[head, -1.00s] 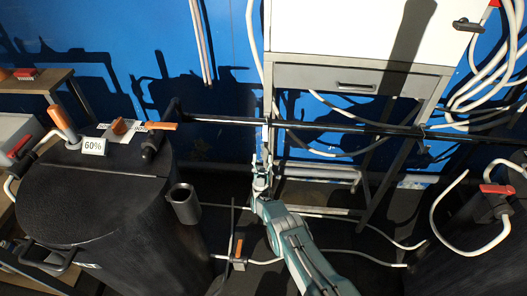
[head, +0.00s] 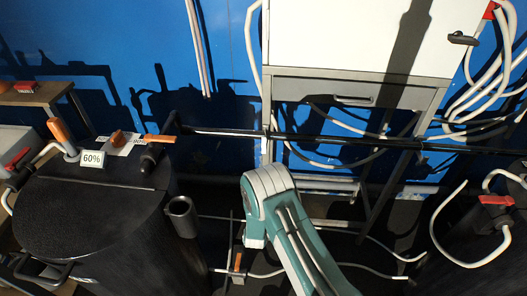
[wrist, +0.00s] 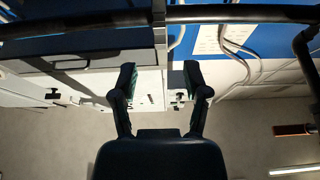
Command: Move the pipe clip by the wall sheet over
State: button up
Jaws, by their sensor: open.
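My gripper (wrist: 160,78) shows in the wrist view with its two dark fingers apart and nothing between them. In the head view my arm's pale link hides it. A dark horizontal pipe (head: 350,140) runs in front of the blue wall; a dark pipe (wrist: 240,14) also crosses the top of the wrist view, beyond the fingertips. A white sheet (wrist: 208,40) with faint marks is on the blue wall, right of the fingers in the wrist view. I cannot clearly make out the pipe clip against the dark pipe.
A white cabinet (head: 360,40) with a grey drawer frame (head: 353,88) stands behind the pipe. A black tank (head: 95,215) with a "60%" card (head: 91,159) is at left. Pale hoses (head: 487,90) hang at right. A red-handled valve (head: 496,200) is at lower right.

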aim_at(263, 153)
jog(key=x, duration=1)
jog(key=shift+w+r, duration=0.1)
jog(key=shift+w, duration=0.2)
grip_shut()
